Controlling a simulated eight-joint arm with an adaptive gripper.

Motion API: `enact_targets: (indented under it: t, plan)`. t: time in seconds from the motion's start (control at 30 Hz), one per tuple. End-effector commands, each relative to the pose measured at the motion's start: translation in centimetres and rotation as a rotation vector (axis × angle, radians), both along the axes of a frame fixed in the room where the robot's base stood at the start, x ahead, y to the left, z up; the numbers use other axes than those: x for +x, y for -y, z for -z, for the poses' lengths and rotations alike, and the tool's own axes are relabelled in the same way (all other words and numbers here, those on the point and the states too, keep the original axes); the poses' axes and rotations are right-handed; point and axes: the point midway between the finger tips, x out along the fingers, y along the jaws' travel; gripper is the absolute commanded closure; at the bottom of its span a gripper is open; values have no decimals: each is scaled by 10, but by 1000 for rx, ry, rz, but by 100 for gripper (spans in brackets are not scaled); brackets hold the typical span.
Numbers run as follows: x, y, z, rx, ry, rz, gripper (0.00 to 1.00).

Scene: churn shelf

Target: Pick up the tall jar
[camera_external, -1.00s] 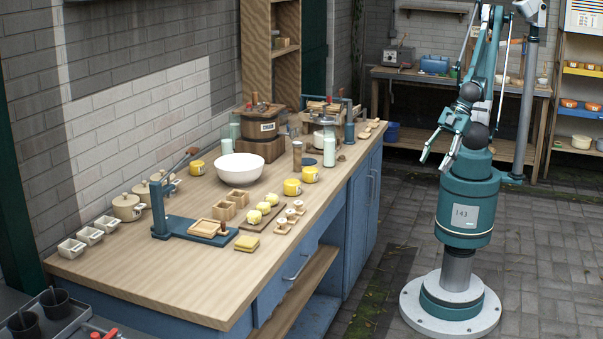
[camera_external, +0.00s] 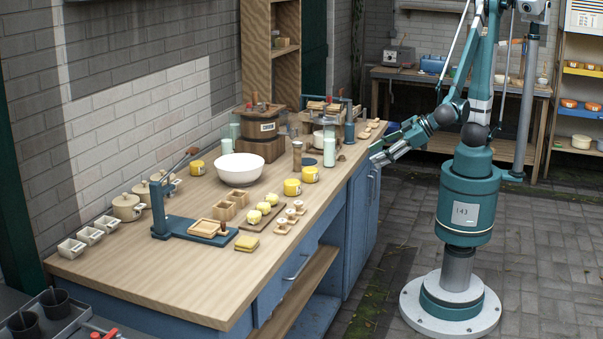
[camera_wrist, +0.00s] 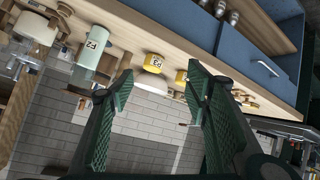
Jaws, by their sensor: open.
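A tall pale green jar (camera_external: 329,152) stands upright on the workbench near its right edge, behind the yellow pots. A pale green labelled cylinder, which looks like this jar, shows at the upper left of the wrist view (camera_wrist: 92,47). My gripper (camera_external: 376,157) is just off the bench's right edge, to the right of the jar and apart from it. In the wrist view my gripper (camera_wrist: 158,88) has its two fingers spread and nothing between them close by; the jar lies left of the left finger.
Yellow pots (camera_external: 292,187) stand in front of the jar, with a white bowl (camera_external: 240,168) to their left. A brown cylinder (camera_external: 297,155) stands just left of the jar. A press-like device (camera_external: 326,118) stands behind. The front of the workbench (camera_external: 160,285) is clear.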

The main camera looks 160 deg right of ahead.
Motion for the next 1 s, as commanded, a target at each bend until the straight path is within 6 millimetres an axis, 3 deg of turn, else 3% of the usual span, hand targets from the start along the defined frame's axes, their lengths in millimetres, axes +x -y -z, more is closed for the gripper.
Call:
enact_targets:
  t: [0.5, 1.0]
  plan:
    - [-39, 91, -12, -242, 132, 288, 52]
    - [-89, 148, -28, -509, 284, 494, 52]
